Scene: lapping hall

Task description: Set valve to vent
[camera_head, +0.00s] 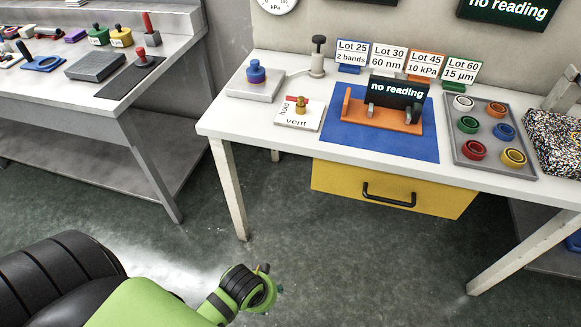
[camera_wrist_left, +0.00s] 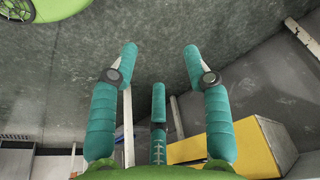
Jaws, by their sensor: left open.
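The valve is a small brass knob (camera_head: 300,105) on a white plate (camera_head: 286,120) lying on the white workbench. The plate is printed "hold" along its left side and "vent" along its front edge, with a red mark near the back. Which label the knob points to is too small to tell. My left gripper (camera_head: 270,281) is low in front of the bench, below the tabletop and well apart from the valve. In the left wrist view its teal fingers (camera_wrist_left: 158,62) are spread with nothing between them. The valve does not show there. My right gripper is not in view.
A blue-knobbed block (camera_head: 257,88) sits left of the valve. An orange fixture (camera_head: 380,117) with a "no reading" display stands on a blue mat (camera_head: 345,139) to its right. A yellow drawer (camera_head: 335,178) hangs under the tabletop. A grey side bench (camera_head: 150,75) stands at left.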

